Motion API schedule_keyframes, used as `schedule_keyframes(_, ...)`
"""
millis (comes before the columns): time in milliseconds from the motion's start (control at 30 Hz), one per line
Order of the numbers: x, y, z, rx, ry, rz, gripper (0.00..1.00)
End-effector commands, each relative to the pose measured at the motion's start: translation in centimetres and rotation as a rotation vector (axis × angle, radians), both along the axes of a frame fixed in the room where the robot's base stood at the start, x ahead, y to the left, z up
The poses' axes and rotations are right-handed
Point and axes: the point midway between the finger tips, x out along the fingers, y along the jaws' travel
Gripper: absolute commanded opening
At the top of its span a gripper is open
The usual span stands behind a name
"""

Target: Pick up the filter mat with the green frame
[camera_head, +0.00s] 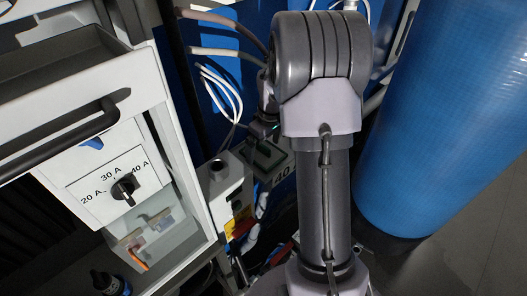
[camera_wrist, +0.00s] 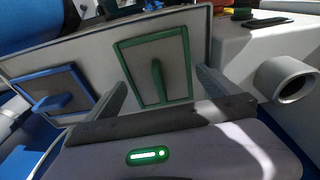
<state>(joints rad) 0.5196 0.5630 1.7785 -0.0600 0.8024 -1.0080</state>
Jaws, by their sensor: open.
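The filter mat with the green frame (camera_wrist: 140,75) shows in the wrist view, set against a grey panel (camera_wrist: 90,50). It has a grey face and an upright green handle at its middle. My gripper (camera_wrist: 160,78) is open, with one finger on each side of the handle in the picture. Nothing is between the fingers that I can see to be gripped, and contact cannot be told. A second mat with a blue frame (camera_wrist: 57,84) and blue handle sits to the left.
A white cabinet with a rotary switch (camera_head: 124,186) and black handle stands at left in the head view. A large blue drum (camera_head: 440,110) stands at right. Hoses and white cables (camera_head: 218,88) hang nearby. A grey pipe end (camera_wrist: 290,82) juts out at right in the wrist view.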

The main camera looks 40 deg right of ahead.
Motion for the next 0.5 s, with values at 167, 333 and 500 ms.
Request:
schedule_keyframes(167,0.06,0.01,-0.36,0.0,-0.001,-0.001,1.0)
schedule_keyframes(333,0.06,0.01,-0.33,0.0,-0.001,-0.001,0.78)
schedule_keyframes(500,0.06,0.01,-0.31,0.0,-0.001,-0.001,0.49)
